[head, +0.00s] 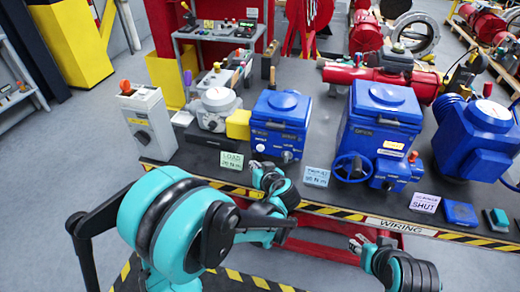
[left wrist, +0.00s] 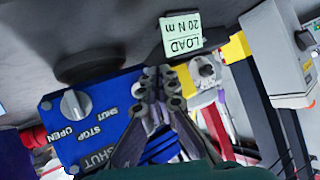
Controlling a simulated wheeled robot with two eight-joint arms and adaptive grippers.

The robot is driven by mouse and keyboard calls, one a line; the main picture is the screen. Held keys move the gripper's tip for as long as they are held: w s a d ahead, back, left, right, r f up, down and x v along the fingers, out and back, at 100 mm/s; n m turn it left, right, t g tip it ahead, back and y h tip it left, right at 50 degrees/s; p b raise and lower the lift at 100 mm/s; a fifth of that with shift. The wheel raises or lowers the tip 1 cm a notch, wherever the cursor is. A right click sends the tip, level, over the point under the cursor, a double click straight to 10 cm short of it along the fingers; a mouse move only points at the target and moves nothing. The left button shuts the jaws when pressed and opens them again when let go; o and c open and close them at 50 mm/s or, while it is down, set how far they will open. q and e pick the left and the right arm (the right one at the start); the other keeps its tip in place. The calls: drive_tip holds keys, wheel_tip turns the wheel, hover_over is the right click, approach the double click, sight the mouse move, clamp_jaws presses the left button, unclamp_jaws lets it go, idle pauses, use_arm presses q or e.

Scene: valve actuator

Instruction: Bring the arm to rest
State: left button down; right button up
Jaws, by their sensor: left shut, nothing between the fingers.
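My left gripper (head: 258,167) is at the front edge of the workbench (head: 225,168), close to the LOAD card (head: 231,161) and below the first blue actuator (head: 280,122). In the left wrist view its fingers (left wrist: 158,82) are shut with nothing between them. That view also shows the blue actuator (left wrist: 95,112) with its OPEN/STOP/SHUT knob and the LOAD 20 N m card (left wrist: 182,35), upside down. I cannot tell whether the fingers touch anything. My right gripper (head: 358,243) is low in front of the bench, small and partly hidden; its jaw state is unclear.
A grey control box (head: 148,122) stands at the bench's left end. A second blue actuator with a handwheel (head: 352,167) and a blue motor unit (head: 478,138) stand to the right. More cards lie along the striped front edge. Floor at the left (head: 45,190) is clear.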

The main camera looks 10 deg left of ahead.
use_arm(q)
drive_tip(key=s+r+m+g+h, duration=0.1)
drive_tip(key=s+r+m+h, duration=0.1)
drive_tip(key=s, duration=1)
drive_tip(key=s+r+m+g+h, duration=0.1)
drive_tip(key=s+h, duration=0.4)
drive_tip(key=s, duration=0.6)
drive_tip(key=shift+s+a+r+m+g, duration=0.35)
drive_tip(key=shift+a+r+m+g, duration=0.05)
drive_tip(key=shift+r+m, duration=0.3)
